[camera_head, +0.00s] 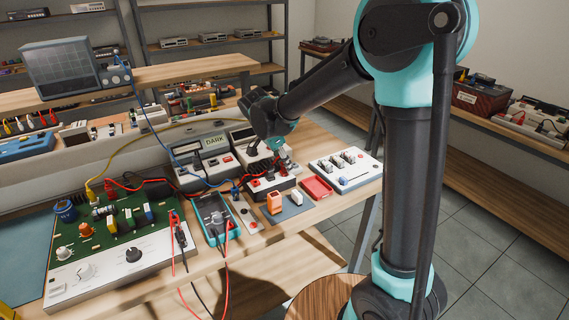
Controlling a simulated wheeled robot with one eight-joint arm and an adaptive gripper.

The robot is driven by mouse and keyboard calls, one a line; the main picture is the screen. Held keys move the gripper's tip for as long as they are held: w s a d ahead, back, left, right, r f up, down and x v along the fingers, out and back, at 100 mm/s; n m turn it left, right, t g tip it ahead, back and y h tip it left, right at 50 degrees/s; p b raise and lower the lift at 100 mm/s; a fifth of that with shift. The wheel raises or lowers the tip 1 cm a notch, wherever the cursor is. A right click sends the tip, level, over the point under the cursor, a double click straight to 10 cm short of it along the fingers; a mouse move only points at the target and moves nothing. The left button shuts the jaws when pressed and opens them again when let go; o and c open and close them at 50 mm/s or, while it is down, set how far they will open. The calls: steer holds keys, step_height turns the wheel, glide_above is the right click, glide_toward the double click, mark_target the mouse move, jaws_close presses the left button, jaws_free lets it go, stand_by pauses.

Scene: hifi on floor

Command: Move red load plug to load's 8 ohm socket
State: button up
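My gripper (276,160) points down at the back right of the bench, close over a small light box with a dark front and red parts (268,182). The fingertips are small and partly hidden by my own wrist, so I cannot tell whether they are open or shut. A red cable (140,190) runs from the green circuit board towards the boxes near the gripper. The red load plug cannot be picked out with certainty. The load and its 8 ohm socket cannot be identified, as labels are too small to read.
A green circuit board with knobs (120,235) fills the left of the bench. A multimeter (212,215) with red and black leads lies beside it. A white switch panel (345,168) and red tray (316,187) lie right.

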steer(key=d+v, duration=0.1)
steer(key=v, duration=1.5)
steer(key=shift+w+r, duration=0.35)
steer(key=shift+r, duration=0.25)
